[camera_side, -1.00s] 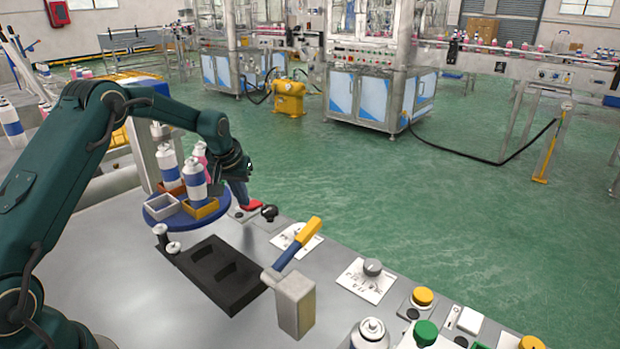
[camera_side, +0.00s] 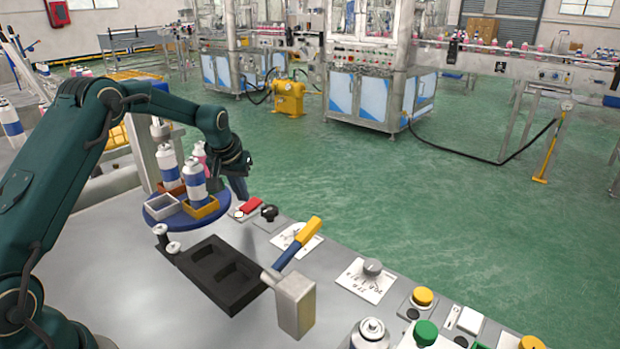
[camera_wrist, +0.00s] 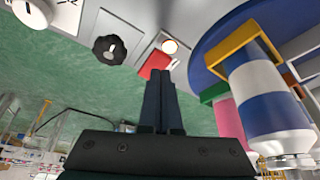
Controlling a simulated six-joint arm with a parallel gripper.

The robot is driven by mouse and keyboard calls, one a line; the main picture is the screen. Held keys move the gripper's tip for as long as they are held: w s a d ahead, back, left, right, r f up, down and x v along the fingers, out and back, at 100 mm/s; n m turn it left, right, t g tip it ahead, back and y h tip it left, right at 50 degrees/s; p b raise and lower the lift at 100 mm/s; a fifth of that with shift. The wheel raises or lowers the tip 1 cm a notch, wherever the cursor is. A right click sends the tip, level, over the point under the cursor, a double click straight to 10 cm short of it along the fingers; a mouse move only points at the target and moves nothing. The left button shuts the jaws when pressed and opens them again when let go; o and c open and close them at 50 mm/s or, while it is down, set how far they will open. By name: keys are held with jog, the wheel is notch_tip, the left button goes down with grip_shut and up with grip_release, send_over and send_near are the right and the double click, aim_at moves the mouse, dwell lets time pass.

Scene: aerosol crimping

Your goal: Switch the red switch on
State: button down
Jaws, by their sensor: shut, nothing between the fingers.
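The red switch (camera_side: 250,204) is a small red rocker on a white plate at the far edge of the panel, just right of the round blue turntable. It also shows in the wrist view (camera_wrist: 153,65), directly beyond my fingertips. My gripper (camera_side: 238,187) is over the panel's edge, close to the switch, pointing down. In the wrist view its two dark fingers (camera_wrist: 160,76) are together with nothing between them. Their tips overlap the lower edge of the red part in the picture; I cannot tell whether they touch it.
The blue turntable (camera_side: 160,215) with cans in coloured trays stands left of the switch. A small round light (camera_wrist: 170,46) sits beside the switch.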

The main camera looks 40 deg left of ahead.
notch_tip(320, 180, up, 8)
jog(key=shift+r, duration=0.2)
dwell(0.8)
